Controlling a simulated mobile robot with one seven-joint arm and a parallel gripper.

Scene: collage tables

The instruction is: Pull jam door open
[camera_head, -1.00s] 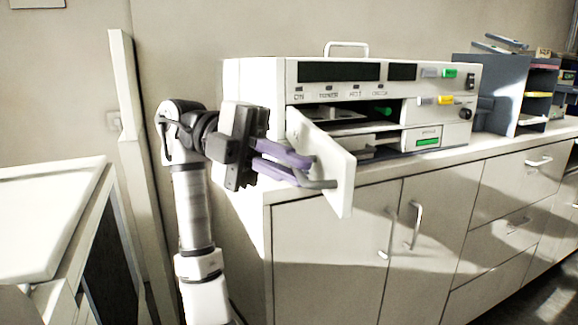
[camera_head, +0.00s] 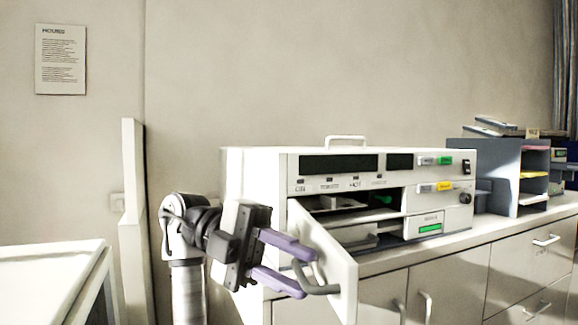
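The jam door (camera_head: 338,270) is a white panel on the front of the white copier-like machine (camera_head: 259,190). It stands swung outward, with the dark opening behind it in view. A grey bar handle (camera_head: 322,289) is on its outer face. My gripper (camera_head: 309,273) is at the handle from the left, with its two purple fingers spread apart. Part of the handle shows between the fingertips. I cannot tell whether either finger touches it.
The machine stands on a counter with cabinet doors and drawers (camera_head: 532,265). A grey sorter with paper trays (camera_head: 518,180) stands at the right. A white table (camera_head: 50,265) is at the left, beside a white upright post (camera_head: 133,220).

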